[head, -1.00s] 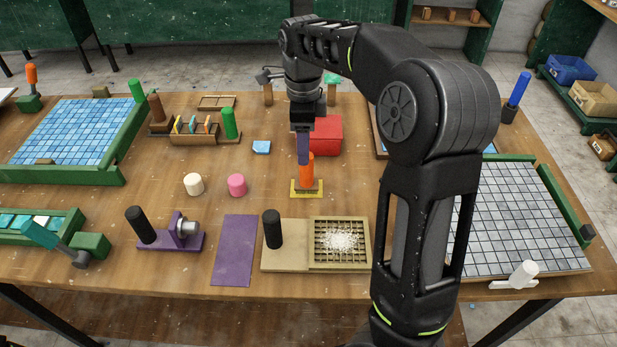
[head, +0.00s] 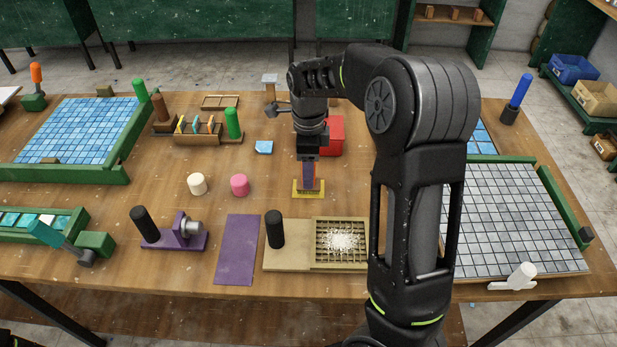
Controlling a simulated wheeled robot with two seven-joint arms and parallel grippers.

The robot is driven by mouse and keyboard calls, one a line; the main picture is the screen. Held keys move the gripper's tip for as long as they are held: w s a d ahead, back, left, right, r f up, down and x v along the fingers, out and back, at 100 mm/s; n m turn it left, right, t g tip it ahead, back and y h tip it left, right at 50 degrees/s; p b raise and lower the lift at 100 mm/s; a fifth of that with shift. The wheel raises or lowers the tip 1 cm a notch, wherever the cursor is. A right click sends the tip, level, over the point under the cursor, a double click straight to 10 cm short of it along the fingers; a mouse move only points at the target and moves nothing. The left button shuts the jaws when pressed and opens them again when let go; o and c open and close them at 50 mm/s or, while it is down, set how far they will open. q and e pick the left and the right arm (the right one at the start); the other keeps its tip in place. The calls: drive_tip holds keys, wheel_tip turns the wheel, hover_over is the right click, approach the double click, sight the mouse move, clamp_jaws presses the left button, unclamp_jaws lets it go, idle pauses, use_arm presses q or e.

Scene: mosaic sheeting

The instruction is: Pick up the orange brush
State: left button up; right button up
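The orange brush stands upright on the table in the middle of the head view, with a yellow base (head: 308,194) and an orange handle mostly hidden now. My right gripper (head: 308,176) points straight down at the handle. One of its fingers covers the front of the handle, with thin orange edges showing beside it. The other finger is hidden, so I cannot tell whether the gripper is closed on the handle. The brush base still appears to be on the table. My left gripper is not in view.
A red box (head: 334,136) stands just behind the brush. A grate board (head: 290,257) and a purple mat (head: 236,250) lie in front. My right arm hides part of the table to the right.

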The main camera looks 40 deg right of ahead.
drive_tip(key=shift+f, duration=0.2)
drive_tip(key=shift+c, duration=0.4)
clamp_jaws()
idle(0.4)
